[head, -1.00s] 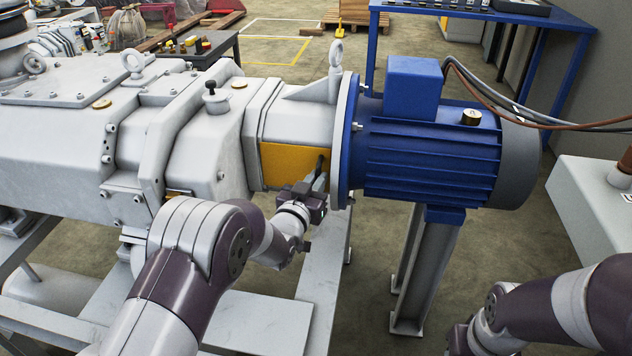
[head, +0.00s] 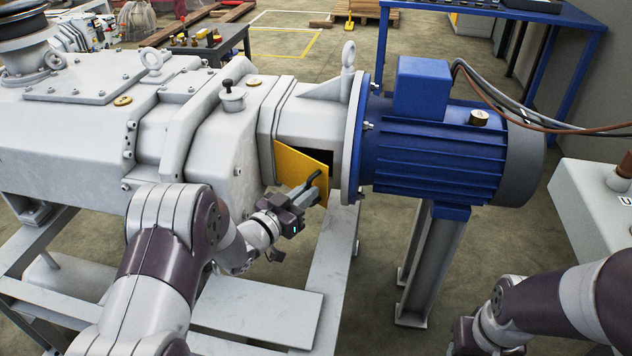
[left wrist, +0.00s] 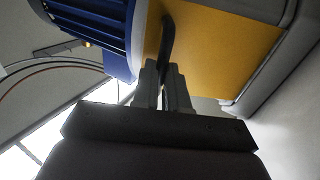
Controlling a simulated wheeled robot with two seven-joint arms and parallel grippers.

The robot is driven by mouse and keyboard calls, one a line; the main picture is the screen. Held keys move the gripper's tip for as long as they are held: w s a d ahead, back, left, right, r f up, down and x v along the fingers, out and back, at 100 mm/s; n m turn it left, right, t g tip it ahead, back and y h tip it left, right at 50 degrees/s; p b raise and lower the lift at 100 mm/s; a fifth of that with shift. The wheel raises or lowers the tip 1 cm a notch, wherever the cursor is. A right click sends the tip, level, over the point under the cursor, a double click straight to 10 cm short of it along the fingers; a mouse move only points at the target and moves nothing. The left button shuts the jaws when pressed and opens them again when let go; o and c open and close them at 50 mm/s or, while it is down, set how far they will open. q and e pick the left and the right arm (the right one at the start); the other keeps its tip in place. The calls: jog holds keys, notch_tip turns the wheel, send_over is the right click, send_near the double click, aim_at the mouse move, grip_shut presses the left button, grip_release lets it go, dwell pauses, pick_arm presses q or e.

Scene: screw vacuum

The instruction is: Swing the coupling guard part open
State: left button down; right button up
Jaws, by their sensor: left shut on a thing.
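The coupling guard (head: 297,168) is a yellow plate on the light grey housing, left of the blue motor (head: 430,140). It stands partly swung out, hinged at its left edge, with a dark opening (head: 322,157) showing behind its right side. My left gripper (head: 308,192) is shut on the black handle (head: 312,180) near the guard's right edge. In the left wrist view the two fingers (left wrist: 166,88) close around the handle (left wrist: 167,45), with the yellow guard (left wrist: 215,45) behind it. My right gripper's fingers are not visible; only part of that arm shows at lower right.
A grey steel frame (head: 262,308) lies below the machine. A motor support post (head: 428,265) stands under the motor. A grey cabinet (head: 590,205) is at the right. Floor in front of the guard, between my arms, is mostly clear.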

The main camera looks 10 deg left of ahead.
pick_arm(q)
jog(key=shift+s+a+r+p, duration=0.2)
jog(key=shift+s+a+p, duration=0.25)
jog(key=shift+a, duration=0.55)
jog(key=shift+s+a+r+p, duration=0.2)
jog(key=shift+s+a, duration=0.45)
jog(key=shift+a, duration=0.3)
jog(key=c, duration=1.5)
grip_release()
jog(key=shift+o, duration=0.2)
jog(key=shift+w+a+f, duration=0.1)
jog(key=shift+f, duration=0.3)
